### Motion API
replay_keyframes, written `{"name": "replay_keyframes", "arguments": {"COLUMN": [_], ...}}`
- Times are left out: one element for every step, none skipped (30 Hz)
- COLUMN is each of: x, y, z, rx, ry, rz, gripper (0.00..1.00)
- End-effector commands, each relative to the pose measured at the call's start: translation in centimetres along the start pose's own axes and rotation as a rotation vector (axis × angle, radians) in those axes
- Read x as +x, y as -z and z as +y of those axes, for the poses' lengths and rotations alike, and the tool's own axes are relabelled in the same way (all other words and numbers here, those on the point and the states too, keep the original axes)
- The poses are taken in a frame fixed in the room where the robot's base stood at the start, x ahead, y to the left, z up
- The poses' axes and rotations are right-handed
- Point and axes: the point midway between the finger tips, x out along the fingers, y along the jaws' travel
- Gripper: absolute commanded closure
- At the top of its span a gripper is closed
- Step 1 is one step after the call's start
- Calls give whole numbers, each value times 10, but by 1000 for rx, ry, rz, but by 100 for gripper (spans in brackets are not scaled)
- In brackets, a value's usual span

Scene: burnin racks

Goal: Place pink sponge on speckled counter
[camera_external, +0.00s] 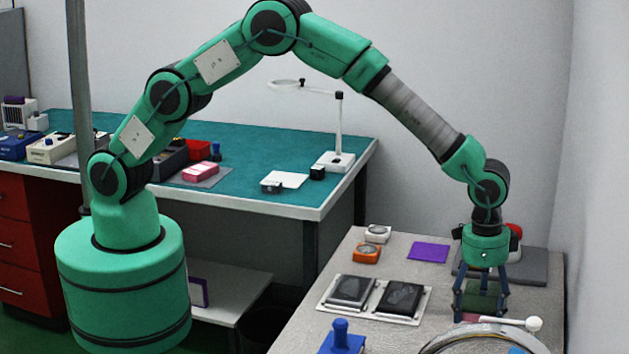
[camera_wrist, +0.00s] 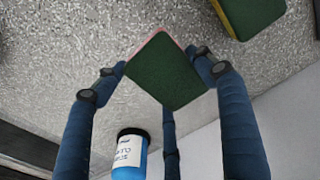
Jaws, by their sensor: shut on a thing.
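My gripper (camera_external: 482,300) is at the right side of the speckled counter (camera_external: 415,272), pointing down, with its blue fingers close above the surface. In the wrist view my gripper (camera_wrist: 166,75) is shut on the pink sponge (camera_wrist: 168,70). The sponge's dark green face is towards the camera and a thin pink edge shows at its upper left. In the external view the fingers partly hide the sponge. The speckled counter fills the upper wrist view (camera_wrist: 60,45). I cannot tell whether the sponge touches it.
A green and yellow sponge (camera_wrist: 252,14) lies nearby. A blue bottle with a white label (camera_wrist: 131,148) stands close to the fingers. A tray with two dark devices (camera_external: 374,312), a purple pad (camera_external: 429,252) and a round-rimmed thing (camera_external: 450,340) are around my gripper. The wall is at right.

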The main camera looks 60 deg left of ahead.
Motion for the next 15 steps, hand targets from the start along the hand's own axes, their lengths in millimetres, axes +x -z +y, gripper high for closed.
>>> {"name": "replay_keyframes", "arguments": {"x": [2,4,8,11,14,19,23,26,29,31,33,34,35,35,35], "y": [0,-1,-1,-1,-2,-2,-2,-2,-2,-2,-2,-2,-2,-2,-2], "z": [0,0,0,0,0,0,0,0,0,0,0,0,0,0,0], "rx": [0,0,0,0,0,0,0,0,0,0,0,0,0,0,0], "ry": [0,0,0,0,0,0,0,0,0,0,0,0,0,0,0], "rz": [-1,-1,-1,-2,-2,-3,-3,-3,-2,-1,-1,0,0,1,1], "gripper": [39,39,39,39,39,39,39,39,39,39,39,39,39,39,39]}}
